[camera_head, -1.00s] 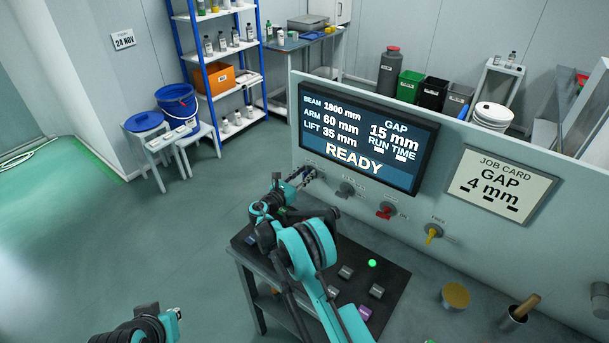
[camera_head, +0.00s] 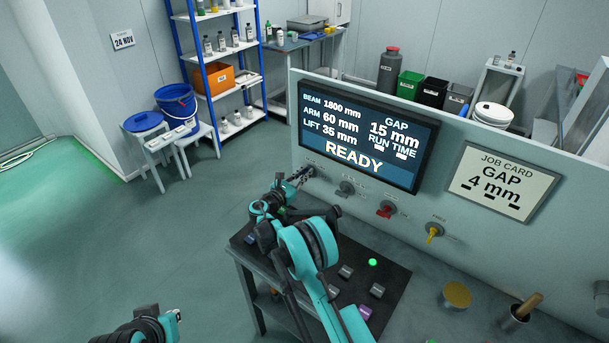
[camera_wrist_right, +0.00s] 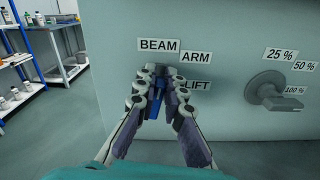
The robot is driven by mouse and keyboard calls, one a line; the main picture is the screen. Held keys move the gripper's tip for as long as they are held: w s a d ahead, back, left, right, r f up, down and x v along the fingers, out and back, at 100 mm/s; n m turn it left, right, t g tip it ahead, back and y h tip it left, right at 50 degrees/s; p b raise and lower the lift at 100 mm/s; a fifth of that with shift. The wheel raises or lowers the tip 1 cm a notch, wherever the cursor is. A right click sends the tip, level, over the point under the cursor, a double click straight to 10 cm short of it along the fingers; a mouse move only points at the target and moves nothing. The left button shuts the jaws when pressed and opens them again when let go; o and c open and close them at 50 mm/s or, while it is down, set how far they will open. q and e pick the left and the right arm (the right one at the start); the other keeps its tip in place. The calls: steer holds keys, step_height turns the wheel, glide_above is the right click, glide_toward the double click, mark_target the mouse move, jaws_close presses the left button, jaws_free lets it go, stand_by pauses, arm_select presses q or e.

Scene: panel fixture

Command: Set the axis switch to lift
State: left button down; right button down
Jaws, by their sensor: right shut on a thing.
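The axis switch (camera_wrist_right: 155,98) is on the grey panel, with labels BEAM (camera_wrist_right: 159,45) above it, ARM (camera_wrist_right: 196,57) to its upper right and LIFT (camera_wrist_right: 197,85) to its right. My right gripper (camera_wrist_right: 157,84) is shut on its blue and dark handle, and the fingers partly cover the switch, so its exact pointing is hard to tell. In the head view, my right gripper (camera_head: 302,175) is at the panel's left end, below the display (camera_head: 366,137), hiding the switch. My left gripper (camera_head: 176,318) is at the bottom left, away from the panel; its fingers are unclear.
A grey knob (camera_head: 346,188), a red knob (camera_head: 386,209) and a yellow knob (camera_head: 433,231) sit to the right along the panel. The percent knob (camera_wrist_right: 266,88) is right of my fingers. A dark bench (camera_head: 390,285) stands below.

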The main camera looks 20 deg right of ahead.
steer(key=m+b, duration=0.1)
steer(key=m, duration=0.1)
steer(key=m+b, duration=0.1)
steer(key=m, duration=0.2)
steer(key=s+f+m+b, duration=0.1)
steer(key=m+b, duration=0.1)
steer(key=m, duration=0.1)
steer(key=shift+d, duration=0.4)
steer(key=m+b, duration=0.1)
steer(key=m, duration=0.1)
steer(key=m+b, duration=0.1)
steer(key=m, duration=0.1)
steer(key=shift+s+d+f+m, duration=0.15)
steer(key=shift+s+f+m, duration=0.05)
steer(key=shift+f+m, duration=0.15)
steer(key=shift+f+m+b, duration=0.25)
steer(key=shift+m+b, duration=0.2)
steer(key=shift+m, duration=1.2)
steer(key=c, duration=1.6)
jaws_free()
